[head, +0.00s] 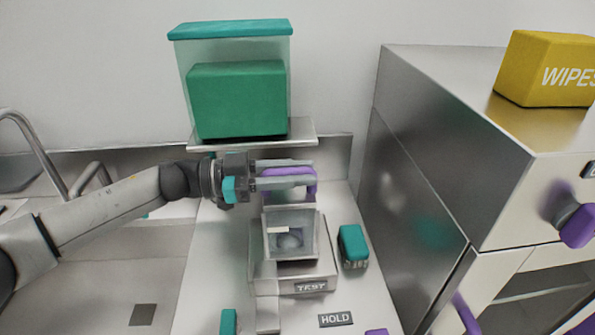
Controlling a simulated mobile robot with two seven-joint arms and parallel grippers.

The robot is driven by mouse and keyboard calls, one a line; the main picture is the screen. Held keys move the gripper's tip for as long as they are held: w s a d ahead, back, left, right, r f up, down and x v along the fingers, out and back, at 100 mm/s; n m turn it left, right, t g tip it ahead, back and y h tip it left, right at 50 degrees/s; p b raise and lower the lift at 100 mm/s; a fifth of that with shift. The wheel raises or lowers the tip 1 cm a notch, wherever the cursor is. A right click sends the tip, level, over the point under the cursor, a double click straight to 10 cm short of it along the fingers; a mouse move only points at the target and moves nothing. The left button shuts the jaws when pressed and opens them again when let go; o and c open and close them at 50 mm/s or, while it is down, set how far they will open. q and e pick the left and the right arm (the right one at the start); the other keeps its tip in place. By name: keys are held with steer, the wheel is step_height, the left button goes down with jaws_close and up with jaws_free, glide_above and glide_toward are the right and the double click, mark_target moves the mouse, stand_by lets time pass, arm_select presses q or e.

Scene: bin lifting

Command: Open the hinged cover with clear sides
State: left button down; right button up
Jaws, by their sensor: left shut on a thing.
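The hinged cover (267,236) is a small box with clear sides and a pale frame, on the grey unit marked TEST (311,287). A pale, rounded item shows dimly through its sides. A purple handle (310,188) shows just above and behind the cover's upper edge. My left gripper (313,172) comes in from the left and is shut on the purple handle, its fingers hiding part of it. I cannot tell how far the cover is raised. My right gripper is not in view.
A shelf with a green-filled clear bin (238,100) is above my left gripper. A teal-topped block (353,246) stands right of the unit, near a HOLD label (335,320). A steel cabinet (450,130) bounds the right, with a yellow WIPES box (548,70) on top.

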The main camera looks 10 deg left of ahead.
arm_select(q)
steer(key=shift+w+r, duration=0.1)
steer(key=shift+w, duration=0.05)
steer(key=shift+w+a+r+n+p, duration=0.15)
steer(key=shift+w+r+n+p, duration=0.2)
steer(key=shift+p, duration=0.25)
steer(key=w, duration=0.1)
steer(key=w+r+n+p, duration=0.1)
steer(key=w+n+p, duration=0.1)
steer(key=w, duration=0.1)
steer(key=shift+a+r, duration=0.35)
steer(key=w+a+n+b, duration=0.1)
steer(key=w+n+b, duration=0.3)
steer(key=w, duration=0.3)
steer(key=shift+w+a+r+b, duration=0.15)
steer(key=shift+a+r+b, duration=0.15)
steer(key=shift+b, duration=0.55)
steer(key=shift+n, duration=0.25)
